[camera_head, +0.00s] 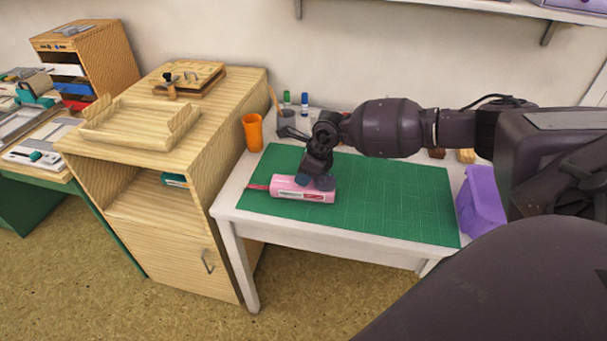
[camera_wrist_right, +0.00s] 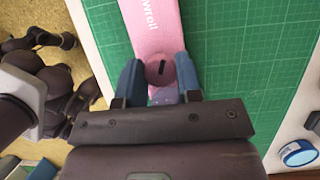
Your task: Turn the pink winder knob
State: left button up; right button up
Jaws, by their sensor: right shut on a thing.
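The pink winder knob (camera_wrist_right: 160,71) is a round disc with a dark slot, on top of a long pink body (camera_wrist_right: 152,20) in the right wrist view. In the head view the pink body (camera_head: 288,190) lies on the green cutting mat (camera_head: 390,207), with a darker pink strip (camera_head: 257,187) at its left end. My right gripper (camera_head: 316,182) is over the right part of the body, its blue fingertips on either side of the knob. In the right wrist view the right gripper (camera_wrist_right: 160,82) is shut on the knob. The knob is hidden in the head view. My left gripper is not seen.
An orange cup (camera_head: 252,132) stands at the table's back left corner. A purple bin (camera_head: 481,200) is at the table's right side. A wooden cabinet (camera_head: 180,225) stands to the left. The mat's right part is clear.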

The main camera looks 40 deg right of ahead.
dwell(0.3)
jog(key=o, duration=0.9)
jog(key=shift+o, duration=0.2)
jog(key=shift+r, duration=0.1)
jog(key=p+v, duration=0.1)
jog(key=v, duration=0.8)
jog(key=shift+d+r, duration=0.1)
jog(key=shift+r, duration=0.2)
jog(key=shift+s+d+r, duration=0.15)
jog(key=shift+s+r, duration=0.05)
jog(key=shift+r, duration=0.25)
jog(key=shift+w, duration=0.1)
